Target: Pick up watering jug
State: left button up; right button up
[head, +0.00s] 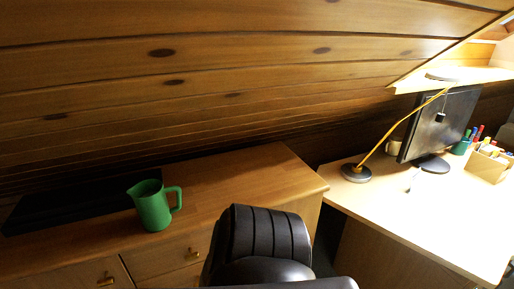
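The watering jug (152,207) is green, with a spout on its left and a handle on its right. It stands upright on the wooden dresser (235,180) at the left, near the dresser's front edge. No gripper touches the jug. Neither of my grippers shows in the head view.
A black office chair (262,245) stands in front of the dresser's right part. A dark flat item (80,203) lies behind the jug. The sloped timber ceiling (200,70) hangs low over the dresser. A desk (420,225) at right holds a lamp (356,173) and monitor (440,125).

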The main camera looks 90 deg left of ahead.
aim_at(149, 197)
jog(key=z, duration=0.15)
jog(key=i, duration=1.05)
jog(key=u, duration=3.15)
